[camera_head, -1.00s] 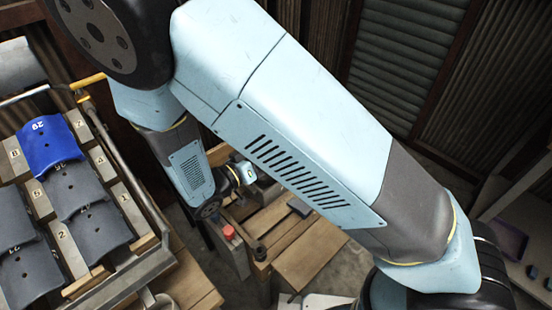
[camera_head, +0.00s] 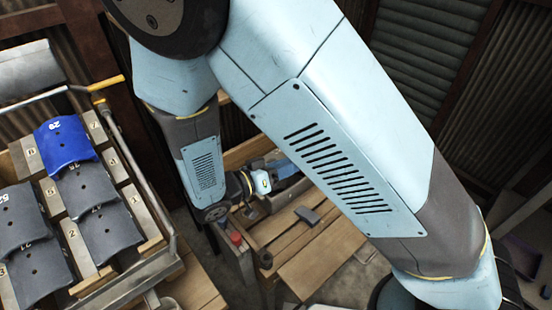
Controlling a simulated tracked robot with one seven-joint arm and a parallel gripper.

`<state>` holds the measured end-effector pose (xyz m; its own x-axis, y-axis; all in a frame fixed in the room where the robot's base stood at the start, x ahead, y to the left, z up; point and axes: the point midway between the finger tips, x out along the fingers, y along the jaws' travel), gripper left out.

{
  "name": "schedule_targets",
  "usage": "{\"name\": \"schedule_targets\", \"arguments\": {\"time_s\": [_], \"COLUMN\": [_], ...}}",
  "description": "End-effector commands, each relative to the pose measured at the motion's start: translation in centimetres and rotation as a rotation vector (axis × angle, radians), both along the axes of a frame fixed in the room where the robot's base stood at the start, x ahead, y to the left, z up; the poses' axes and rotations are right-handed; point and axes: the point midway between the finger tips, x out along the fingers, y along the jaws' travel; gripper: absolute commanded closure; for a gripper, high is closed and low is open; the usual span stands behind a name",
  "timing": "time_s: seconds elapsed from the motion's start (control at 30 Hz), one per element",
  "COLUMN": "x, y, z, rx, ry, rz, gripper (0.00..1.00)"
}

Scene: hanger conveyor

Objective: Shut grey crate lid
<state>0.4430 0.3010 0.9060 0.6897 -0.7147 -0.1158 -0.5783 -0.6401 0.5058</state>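A small grey box (camera_head: 287,197), which looks like the grey crate, sits on the wooden bench at the centre, partly hidden behind my wrist and forearm. A small dark grey block (camera_head: 307,215) lies on the planks just in front of it. I cannot make out which part is the lid or how far it stands open. My arm crosses the picture and bends down to the bench. The end of my wrist, with my gripper (camera_head: 284,167), is over the far side of the grey box. The fingers are too small and dark to read.
A rack (camera_head: 150,196) with a blue curved plate (camera_head: 66,143) and several grey ones stands at left, a yellow-ended rail (camera_head: 106,82) at its back. A red knob (camera_head: 235,238) is on the bench's near left corner. Corrugated walls close off the back.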

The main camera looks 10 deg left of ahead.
Motion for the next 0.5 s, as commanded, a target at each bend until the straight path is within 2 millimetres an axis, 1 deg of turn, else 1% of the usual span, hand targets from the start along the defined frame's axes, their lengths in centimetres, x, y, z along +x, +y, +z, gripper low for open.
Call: {"name": "schedule_targets", "arguments": {"time_s": [0.03, 0.13, 0.27, 0.33, 0.5], "x": [0.7, 2.1, 4.1, 5.5, 9.2], "y": [0.3, 1.2, 3.6, 5.2, 9.0], "z": [-0.2, -0.7, -0.7, -0.2, 2.2], "rx": [0.055, 0.185, 0.391, 0.513, 0.782], "ry": [0.046, 0.164, 0.316, 0.388, 0.508], "rz": [-0.062, -0.184, -0.305, -0.350, -0.391], "gripper": [0.70, 0.80, 0.92, 0.99, 1.00]}}
